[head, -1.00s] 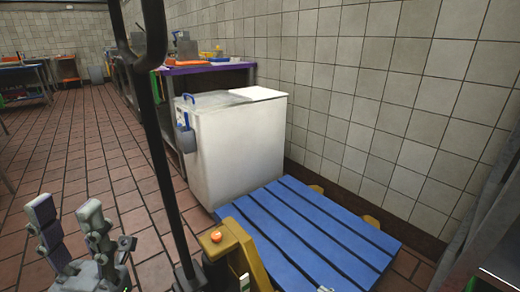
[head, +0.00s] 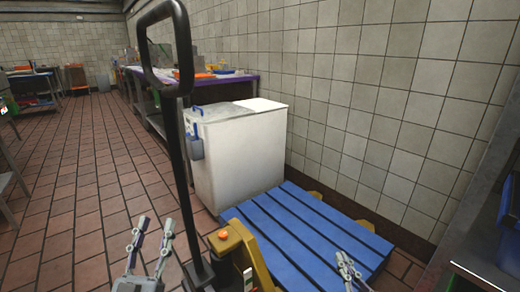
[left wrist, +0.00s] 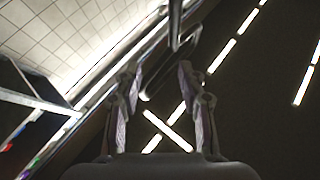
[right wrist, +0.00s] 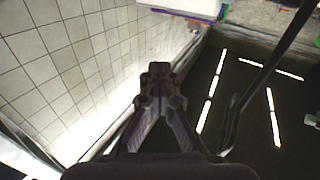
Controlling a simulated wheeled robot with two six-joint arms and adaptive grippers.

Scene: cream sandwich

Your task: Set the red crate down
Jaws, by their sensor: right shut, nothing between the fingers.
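No red crate can be made out in any view. My right gripper (head: 347,260) is at the bottom of the head view, over the near right part of the blue pallet. In the right wrist view its fingers (right wrist: 160,80) are together and empty.
A yellow pallet jack (head: 238,246) with a tall dark handle (head: 176,140) stands by the bare blue slatted pallet (head: 300,232). A white chest (head: 240,160) stands behind it, along the tiled wall. A purple-edged table (head: 235,78) is farther back. Open tiled floor (head: 75,190) lies left.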

